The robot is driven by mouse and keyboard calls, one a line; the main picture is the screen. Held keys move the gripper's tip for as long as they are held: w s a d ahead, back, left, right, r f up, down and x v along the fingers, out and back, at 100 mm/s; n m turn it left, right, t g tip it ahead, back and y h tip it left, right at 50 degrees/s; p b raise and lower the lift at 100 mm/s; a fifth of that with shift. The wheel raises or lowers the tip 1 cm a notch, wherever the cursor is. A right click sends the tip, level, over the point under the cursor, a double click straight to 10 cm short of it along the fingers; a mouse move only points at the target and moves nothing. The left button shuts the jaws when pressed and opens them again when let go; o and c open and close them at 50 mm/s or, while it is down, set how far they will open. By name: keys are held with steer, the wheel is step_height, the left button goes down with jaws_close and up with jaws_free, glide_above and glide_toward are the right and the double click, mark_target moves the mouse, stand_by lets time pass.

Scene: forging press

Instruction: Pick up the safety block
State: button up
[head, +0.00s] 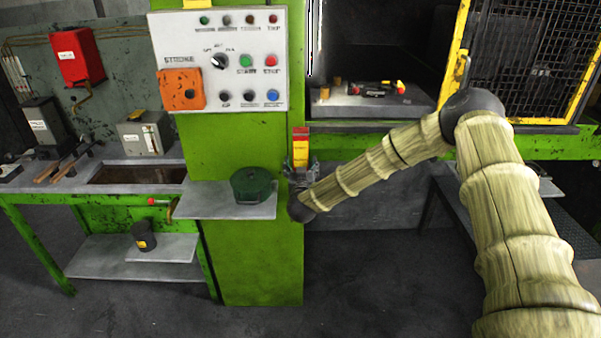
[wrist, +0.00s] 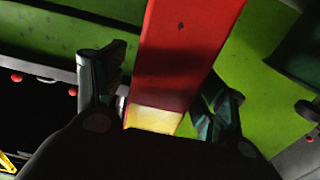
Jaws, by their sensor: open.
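The safety block (head: 301,145) is a tall red and yellow bar, upright in front of the green press column. In the wrist view the safety block (wrist: 185,50) runs from the top edge down between my fingers, with its yellow part nearest the palm. My gripper (head: 301,168) is open around the lower part of the block. In the wrist view my gripper (wrist: 165,88) has one finger on each side of the block, with a narrow gap visible on the left. Whether the right finger touches it I cannot tell. The block's lower end is hidden by my gripper.
A grey shelf (head: 215,204) with a dark green round container (head: 254,186) is just left of my gripper. A control panel (head: 232,60) is above it on the column. The press bed (head: 340,112) and yellow mesh guard (head: 530,60) are to the right.

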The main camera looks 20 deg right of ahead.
jaws_close()
stand_by(0.3)
steer(key=shift+r, duration=0.15)
